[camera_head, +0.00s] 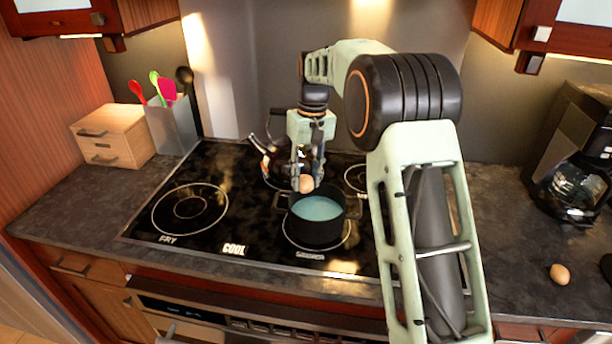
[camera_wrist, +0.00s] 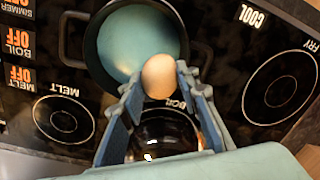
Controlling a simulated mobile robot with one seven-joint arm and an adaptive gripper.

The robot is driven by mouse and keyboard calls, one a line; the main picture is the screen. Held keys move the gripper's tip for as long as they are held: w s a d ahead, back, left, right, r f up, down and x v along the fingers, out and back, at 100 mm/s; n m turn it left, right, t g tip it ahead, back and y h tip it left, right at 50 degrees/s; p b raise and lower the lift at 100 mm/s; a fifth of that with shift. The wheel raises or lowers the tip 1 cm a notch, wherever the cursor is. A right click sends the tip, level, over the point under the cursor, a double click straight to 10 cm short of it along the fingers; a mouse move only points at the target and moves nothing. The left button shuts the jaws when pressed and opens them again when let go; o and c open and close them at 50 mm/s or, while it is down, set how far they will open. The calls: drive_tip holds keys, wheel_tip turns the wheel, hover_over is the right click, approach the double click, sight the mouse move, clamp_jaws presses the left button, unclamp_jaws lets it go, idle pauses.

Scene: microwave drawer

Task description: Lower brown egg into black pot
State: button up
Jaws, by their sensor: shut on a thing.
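My gripper (camera_head: 306,180) is shut on a brown egg (camera_head: 306,184), with the fingers pointing down. The egg is at the far rim of the black pot (camera_head: 318,232), which holds blue-green liquid (camera_head: 316,208). In the wrist view the egg (camera_wrist: 159,76) sits between the two fingertips (camera_wrist: 158,84) and overlaps the edge of the liquid (camera_wrist: 125,42). I cannot tell how high it is above the liquid. The pot stands on a front burner of the black stove top.
A kettle (camera_head: 266,143) stands on the burner behind the pot, close to my gripper. Another egg (camera_head: 560,274) lies on the right counter near a coffee maker (camera_head: 575,187). A utensil holder (camera_head: 172,127) and a wooden box (camera_head: 113,136) are at the left. The FRY burner (camera_head: 190,208) is empty.

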sight(306, 208)
drive_tip(key=shift+f+b, duration=1.7)
drive_tip(key=shift+f, duration=1.7)
drive_tip(key=shift+f+b, duration=0.95)
drive_tip(key=shift+f, duration=0.9)
drive_tip(key=o, duration=0.8)
drive_tip(key=shift+r, duration=0.1)
